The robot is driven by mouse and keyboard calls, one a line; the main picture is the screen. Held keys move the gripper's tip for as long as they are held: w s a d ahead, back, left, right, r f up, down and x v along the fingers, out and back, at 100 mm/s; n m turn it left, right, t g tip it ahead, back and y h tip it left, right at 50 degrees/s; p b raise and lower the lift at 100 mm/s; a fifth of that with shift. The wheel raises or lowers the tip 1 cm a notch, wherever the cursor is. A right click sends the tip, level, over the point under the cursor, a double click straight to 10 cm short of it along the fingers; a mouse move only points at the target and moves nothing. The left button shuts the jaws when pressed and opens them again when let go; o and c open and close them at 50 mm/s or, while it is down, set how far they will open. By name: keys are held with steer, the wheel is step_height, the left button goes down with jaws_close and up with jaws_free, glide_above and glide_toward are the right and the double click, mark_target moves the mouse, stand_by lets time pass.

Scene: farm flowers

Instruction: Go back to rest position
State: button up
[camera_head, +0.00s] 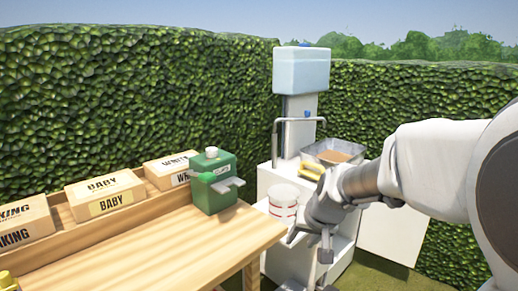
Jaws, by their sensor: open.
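My gripper (309,247) is in the middle right of the head view, at the end of my arm, which reaches in from the right edge. Its fingers point down and are apart, with nothing seen between them. It is in front of the white stand (272,180) and to the right of the wooden table (170,262). A white tub with red marks (283,200) is just behind and left of it, partly covered by the gripper. I cannot tell whether they touch.
A green canister (212,190) and boxes labelled BABY (105,193) and WHITE (168,170) stand on the table. A metal tray (333,152) with brown contents and a yellow-handled item (311,171) are on the stand. A pale blue tank (301,69) rises behind. Hedges (130,100) enclose the area.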

steer(key=s+d+r+n+h, duration=0.1)
steer(key=s+d+r, duration=0.15)
steer(key=s, duration=0.95)
steer(key=s+d+r+h, duration=0.15)
steer(key=s+r, duration=0.25)
steer(key=s, duration=0.8)
step_height(320, 180, up, 21)
steer(key=p, duration=2.1)
steer(key=shift+y, duration=0.35)
